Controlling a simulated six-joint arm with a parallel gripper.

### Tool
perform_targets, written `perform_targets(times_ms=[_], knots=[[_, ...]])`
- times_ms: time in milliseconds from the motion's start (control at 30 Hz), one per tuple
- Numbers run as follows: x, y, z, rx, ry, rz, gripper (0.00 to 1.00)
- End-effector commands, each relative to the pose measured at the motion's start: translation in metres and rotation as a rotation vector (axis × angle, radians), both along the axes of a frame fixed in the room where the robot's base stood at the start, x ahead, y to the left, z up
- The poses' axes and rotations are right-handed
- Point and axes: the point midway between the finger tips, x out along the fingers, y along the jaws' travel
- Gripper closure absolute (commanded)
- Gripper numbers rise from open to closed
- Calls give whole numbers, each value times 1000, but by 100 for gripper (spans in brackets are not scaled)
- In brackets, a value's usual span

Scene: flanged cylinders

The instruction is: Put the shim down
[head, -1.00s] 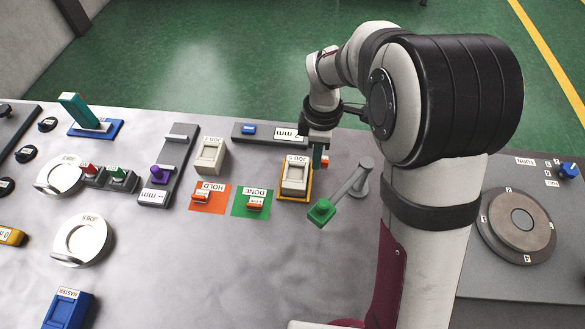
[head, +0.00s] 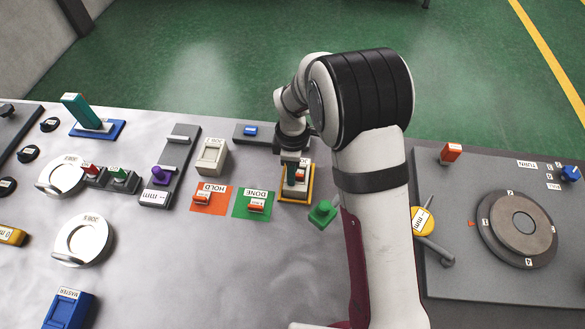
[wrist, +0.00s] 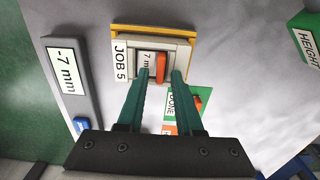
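The shim (wrist: 160,67) shows an orange-red grip between my fingertips in the wrist view, beside a white "7 mm" label. It appears to sit in the recess of the pale JOB 5 block (wrist: 121,62), which also shows in the head view (head: 286,193). The block stands on a yellow-edged base. My gripper (wrist: 162,76) has two teal fingers, spread with a gap on each side of the orange grip. In the head view my gripper (head: 297,178) is right over the JOB 5 block and partly hides it and the shim.
An orange HOLD mat (head: 220,207) and a green DONE mat (head: 240,208) lie left of JOB 5, each with a small orange-topped piece. A grey "-7 mm" bar (wrist: 66,85) lies beside the block.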

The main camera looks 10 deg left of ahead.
Motion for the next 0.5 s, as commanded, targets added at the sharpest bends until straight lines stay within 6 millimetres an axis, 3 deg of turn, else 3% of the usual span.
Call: perform_targets(times_ms=[333,500], knots=[[0,0,5,0,-1,0,58],[1,0,46,2,-6,0,58]])
